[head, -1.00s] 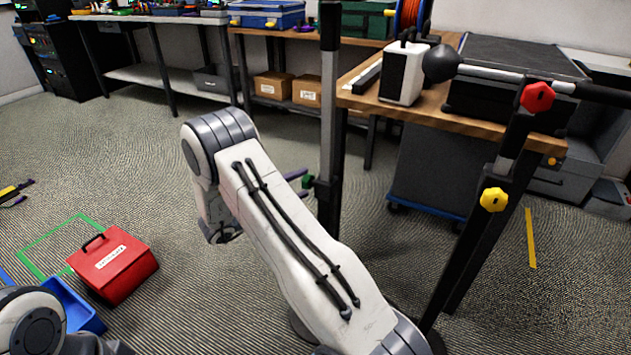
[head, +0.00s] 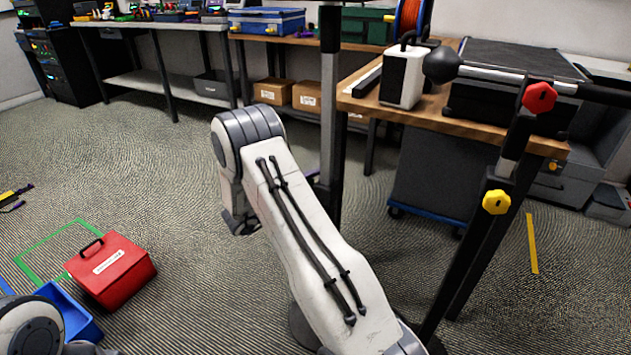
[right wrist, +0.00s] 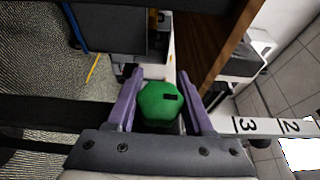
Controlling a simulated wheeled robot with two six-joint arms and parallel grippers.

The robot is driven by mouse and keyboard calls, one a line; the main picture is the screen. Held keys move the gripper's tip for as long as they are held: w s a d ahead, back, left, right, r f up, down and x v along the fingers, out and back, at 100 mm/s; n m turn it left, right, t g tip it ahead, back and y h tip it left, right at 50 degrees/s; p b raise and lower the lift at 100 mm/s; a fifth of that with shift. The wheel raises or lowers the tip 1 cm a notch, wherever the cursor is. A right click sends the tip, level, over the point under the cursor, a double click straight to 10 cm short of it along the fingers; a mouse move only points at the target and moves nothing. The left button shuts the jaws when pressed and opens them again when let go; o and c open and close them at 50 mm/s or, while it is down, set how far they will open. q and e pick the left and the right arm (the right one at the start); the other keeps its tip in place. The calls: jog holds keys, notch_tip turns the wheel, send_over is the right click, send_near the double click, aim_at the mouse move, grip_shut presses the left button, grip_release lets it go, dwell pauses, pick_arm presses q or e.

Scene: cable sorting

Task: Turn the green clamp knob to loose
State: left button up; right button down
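The green clamp knob (right wrist: 158,103) sits between the two purple fingers of my right gripper (right wrist: 160,80) in the right wrist view. A dark slot mark shows on its face, near its upper right. The fingers flank the knob closely; I cannot tell whether they press on it. In the head view my right arm covers most of this gripper, with only a bit of purple finger showing by the dark upright post (head: 328,130), and the green knob is hidden there. My left gripper is out of view.
A red knob (head: 539,97) and a yellow knob (head: 496,202) sit on the black stand at right. A wooden bench (head: 455,118) holds a white box (head: 403,78). A red case (head: 110,270) and blue bin (head: 66,312) are on the floor at left. A numbered white strip (right wrist: 262,126) lies right of the fingers.

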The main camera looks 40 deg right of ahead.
jog(key=n+g+y+p, duration=0.1)
jog(key=y+p, duration=0.3)
jog(key=p, duration=0.4)
jog(key=a+f+n+g+y+p, duration=0.1)
jog(key=y+p, duration=0.3)
jog(key=p, duration=0.5)
jog(key=f+n+y+p, duration=0.1)
jog(key=y+p, duration=0.3)
jog(key=p, duration=0.4)
jog(key=shift+s+a+n+g, duration=0.3)
jog(key=shift+s+g, duration=0.1)
jog(key=shift+a+f+y+p, duration=0.15)
jog(key=shift+f+y+p, duration=0.25)
jog(key=shift+y, duration=0.6)
jog(key=shift+s+a+r+n+g+y+p, duration=0.1)
jog(key=shift+a+n+g+y+p, duration=0.1)
jog(key=shift+g+y+p, duration=0.25)
jog(key=shift+s+a+r+n+g+y+p, duration=0.1)
jog(key=shift+n+g+y, duration=0.15)
jog(key=shift+y, duration=0.3)
jog(key=shift+a+f+y+p, duration=0.1)
jog(key=shift+f+y+p, duration=0.1)
jog(key=shift+y+p, duration=0.3)
